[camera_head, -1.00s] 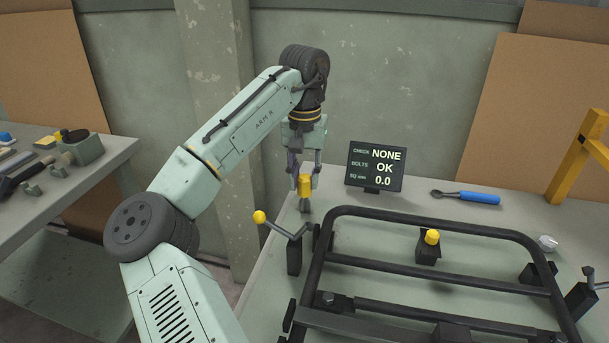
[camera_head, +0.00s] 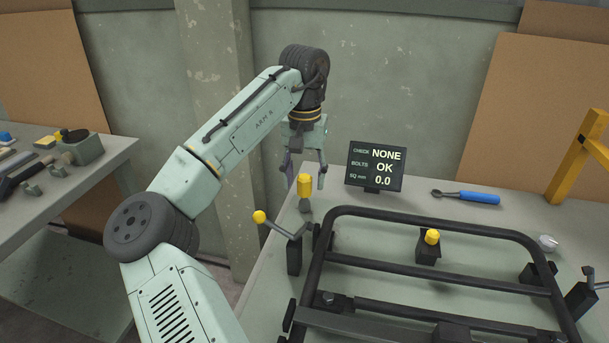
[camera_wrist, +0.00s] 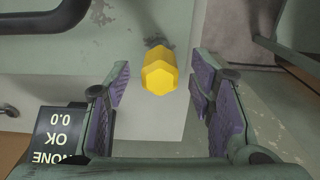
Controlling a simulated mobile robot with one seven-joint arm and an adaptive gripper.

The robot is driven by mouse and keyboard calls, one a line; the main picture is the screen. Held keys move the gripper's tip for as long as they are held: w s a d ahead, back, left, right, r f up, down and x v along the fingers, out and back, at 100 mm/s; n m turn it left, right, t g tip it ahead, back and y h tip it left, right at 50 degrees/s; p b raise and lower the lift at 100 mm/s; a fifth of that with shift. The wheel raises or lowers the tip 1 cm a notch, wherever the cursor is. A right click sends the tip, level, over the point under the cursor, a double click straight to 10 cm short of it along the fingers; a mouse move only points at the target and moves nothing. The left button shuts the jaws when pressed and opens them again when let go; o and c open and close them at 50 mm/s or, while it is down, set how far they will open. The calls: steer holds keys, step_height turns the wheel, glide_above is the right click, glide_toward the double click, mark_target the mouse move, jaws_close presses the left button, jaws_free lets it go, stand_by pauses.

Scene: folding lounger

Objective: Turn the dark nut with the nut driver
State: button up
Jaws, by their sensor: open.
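A tool with a yellow handle (camera_head: 305,186), which looks like the nut driver, stands upright at the bench's left back corner. Its dark lower part shows beneath the handle. My gripper (camera_head: 305,178) points down over it with its fingers spread, one on each side of the handle and apart from it. In the wrist view the faceted yellow handle (camera_wrist: 158,73) shows between the open finger pads, with a gap on both sides. I cannot make out the dark nut for certain; it may be hidden under the tool or too small to tell.
A black tubular frame (camera_head: 440,223) fills the bench front. A yellow-knobbed lever clamp (camera_head: 294,255) stands close to the tool. A display (camera_head: 375,167) reading NONE, OK, 0.0 stands right of my gripper. A blue-handled wrench (camera_head: 470,197) lies behind the frame. A side table (camera_head: 60,200) is left.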

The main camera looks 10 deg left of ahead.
step_height(320, 180, up, 12)
steer(key=c, duration=0.3)
stand_by(0.7)
